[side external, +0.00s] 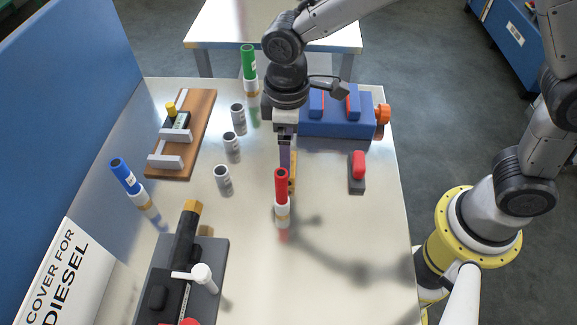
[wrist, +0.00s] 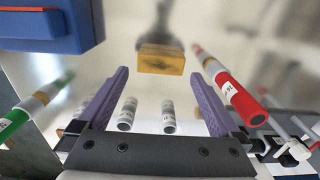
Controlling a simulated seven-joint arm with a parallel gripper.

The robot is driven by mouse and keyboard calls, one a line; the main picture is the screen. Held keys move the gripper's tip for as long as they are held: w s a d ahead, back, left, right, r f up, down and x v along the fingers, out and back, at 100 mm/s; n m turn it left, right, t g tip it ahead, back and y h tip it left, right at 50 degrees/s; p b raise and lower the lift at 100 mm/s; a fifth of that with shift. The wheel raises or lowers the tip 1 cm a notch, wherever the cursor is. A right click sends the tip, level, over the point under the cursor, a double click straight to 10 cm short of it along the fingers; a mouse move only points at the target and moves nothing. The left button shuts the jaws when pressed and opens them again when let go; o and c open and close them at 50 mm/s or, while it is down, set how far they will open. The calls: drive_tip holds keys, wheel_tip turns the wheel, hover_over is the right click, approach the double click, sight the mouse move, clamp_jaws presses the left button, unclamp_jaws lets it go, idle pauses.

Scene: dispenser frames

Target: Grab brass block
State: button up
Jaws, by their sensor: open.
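The brass block (side external: 293,172) stands on the metal table, partly hidden in the side view by my gripper (side external: 286,163) and by a red-capped tube in front. In the wrist view the brass block (wrist: 161,60) shows its yellow-brown face just beyond the purple fingertips, roughly centred between them. My gripper (wrist: 159,76) is open and empty, pointing down at the table. I see no finger touching the block.
A red-capped tube (side external: 282,197) stands close in front of the block. Grey cylinders (side external: 232,147) stand to the left. A blue fixture (side external: 338,120) is behind right, and a red-topped switch (side external: 358,172) stands to the right. The front right of the table is clear.

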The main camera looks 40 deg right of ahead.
wheel_tip(320, 180, down, 5)
drive_tip(key=shift+s+d+f, duration=0.1)
idle(0.3)
drive_tip(key=c, duration=1.4)
drive_tip(key=shift+c, duration=0.6)
drive_tip(key=shift+r, duration=0.2)
